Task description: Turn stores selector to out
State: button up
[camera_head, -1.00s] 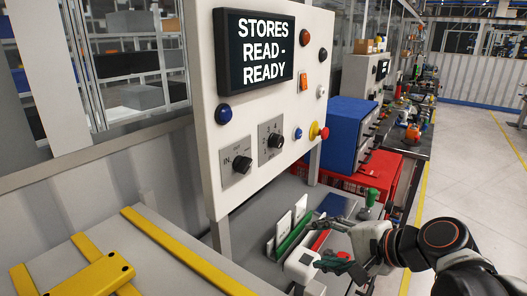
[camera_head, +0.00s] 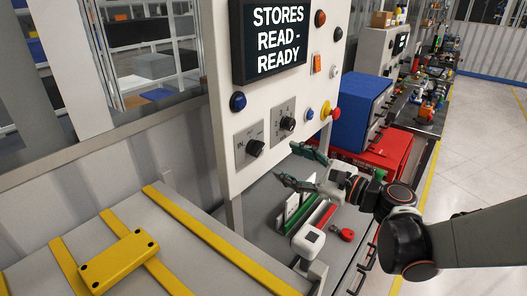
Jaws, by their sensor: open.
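The right knob (camera_head: 287,123) has a plate with small marks. A display (camera_head: 272,40) above them reads "STORES READ - READY". My gripper (camera_head: 300,167) is open and empty, its fingers pointing left towards the panel. It appears below and right of the left knob in the picture, apart from both knobs.
A red-and-yellow button (camera_head: 333,113), a blue knob (camera_head: 310,114) and a blue lamp (camera_head: 238,101) sit on the panel. Below my gripper are a white device (camera_head: 308,241) and a red item (camera_head: 346,234). A yellow-strapped case (camera_head: 175,250) stands at left.

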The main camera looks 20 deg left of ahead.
aim_at(261, 151)
jog(key=x, duration=0.9)
jog(key=shift+a+b, duration=0.15)
jog(key=shift+b, duration=0.2)
jog(key=c, duration=1.1)
